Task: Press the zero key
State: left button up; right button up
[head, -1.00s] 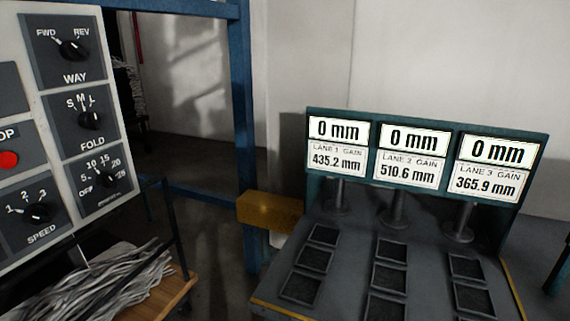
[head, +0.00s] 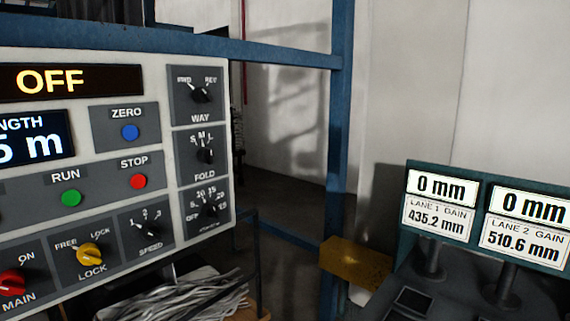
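The zero key is a round blue button (head: 130,132) under the label ZERO, on its own dark plate in the upper right part of the white control panel (head: 75,173). Nothing touches or covers it. The display at the panel's top reads OFF, and a length display (head: 30,141) beside the key is cut by the picture's left edge, showing "5 m". Neither of my grippers shows in the head view.
Green RUN (head: 71,198) and red STOP (head: 138,181) buttons sit below the key. WAY, FOLD and other knobs line the panel's right side. Grey strands (head: 185,298) lie below. A blue post (head: 338,130), yellow block (head: 355,262) and lane displays (head: 438,205) stand to the right.

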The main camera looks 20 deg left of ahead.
aim_at(130, 133)
jog(key=u, duration=1.45)
